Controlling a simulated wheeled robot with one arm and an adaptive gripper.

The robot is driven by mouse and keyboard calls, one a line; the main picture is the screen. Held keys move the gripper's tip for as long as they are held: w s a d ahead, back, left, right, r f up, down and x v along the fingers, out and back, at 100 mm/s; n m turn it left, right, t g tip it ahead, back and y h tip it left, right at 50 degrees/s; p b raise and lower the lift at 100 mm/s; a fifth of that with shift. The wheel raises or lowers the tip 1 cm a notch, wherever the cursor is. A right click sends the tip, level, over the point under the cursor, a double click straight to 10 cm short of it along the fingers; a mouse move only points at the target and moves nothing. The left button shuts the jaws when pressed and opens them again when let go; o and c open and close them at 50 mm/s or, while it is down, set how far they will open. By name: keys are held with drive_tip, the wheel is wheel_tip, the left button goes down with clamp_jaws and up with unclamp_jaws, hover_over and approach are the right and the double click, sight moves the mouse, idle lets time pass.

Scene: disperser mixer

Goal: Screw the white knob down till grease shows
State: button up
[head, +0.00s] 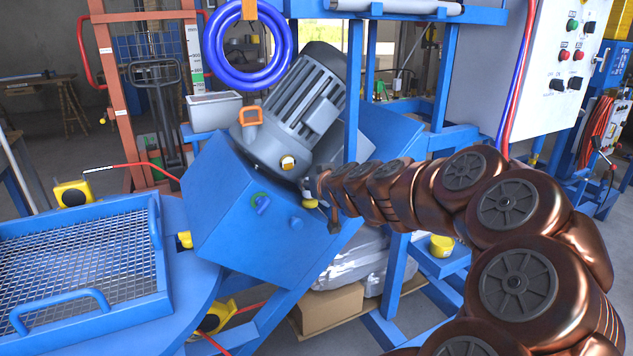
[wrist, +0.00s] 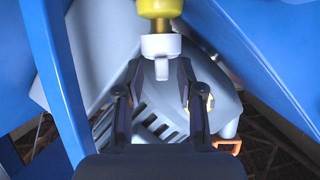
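The white knob (wrist: 160,47) is at the upper middle of the wrist view, against a yellow part (wrist: 155,8) with a narrow stub at its near end. My gripper (wrist: 159,68) is open, with one finger at each side of the stub. A gap shows on both sides, so the fingers do not seem to press on it. In the head view my gripper (head: 321,190) is small, at the blue housing (head: 240,215) below the grey motor (head: 305,95). A bit of yellow (head: 310,203) shows beside it; the knob itself is hidden there. I see no grease.
A blue frame post (head: 352,90) stands just behind. A blue tray with mesh (head: 85,265) is at the left, and a control panel (head: 570,55) at the upper right.

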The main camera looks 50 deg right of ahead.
drive_tip(key=shift+s+a+r, duration=0.2)
drive_tip(key=shift+s+r, duration=0.15)
drive_tip(key=shift+s, duration=0.1)
drive_tip(key=v, duration=1.1)
idle(0.4)
